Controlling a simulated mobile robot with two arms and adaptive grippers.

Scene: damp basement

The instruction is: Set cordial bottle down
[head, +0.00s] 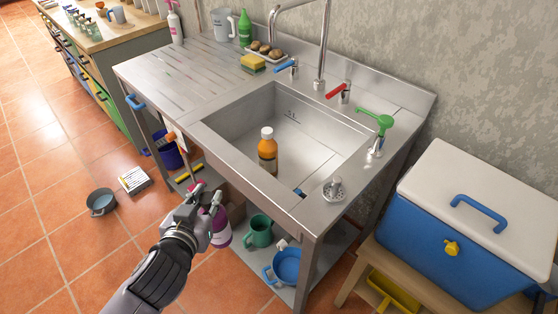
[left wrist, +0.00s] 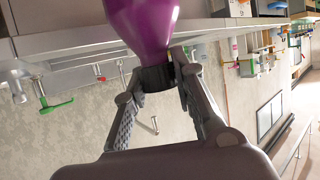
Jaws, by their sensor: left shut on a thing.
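The cordial bottle, which I take to be the purple-magenta one (head: 222,229), is in front of the sink unit, low by its front edge. My left gripper (head: 204,198) is shut on its top and partly hides it. In the left wrist view the bottle's purple body (left wrist: 145,25) and dark cap show, with my left gripper (left wrist: 158,76) closed around the cap end. I cannot tell whether the bottle's base touches anything. My right gripper is not in view.
An orange bottle (head: 267,152) stands in the steel sink (head: 310,135). Under the sink, a lower shelf (head: 252,262) holds a green mug (head: 258,231) and a blue pot (head: 286,266). A grey pot (head: 101,202) and a box (head: 134,180) are on the tiled floor. A blue cooler (head: 440,238) stands right.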

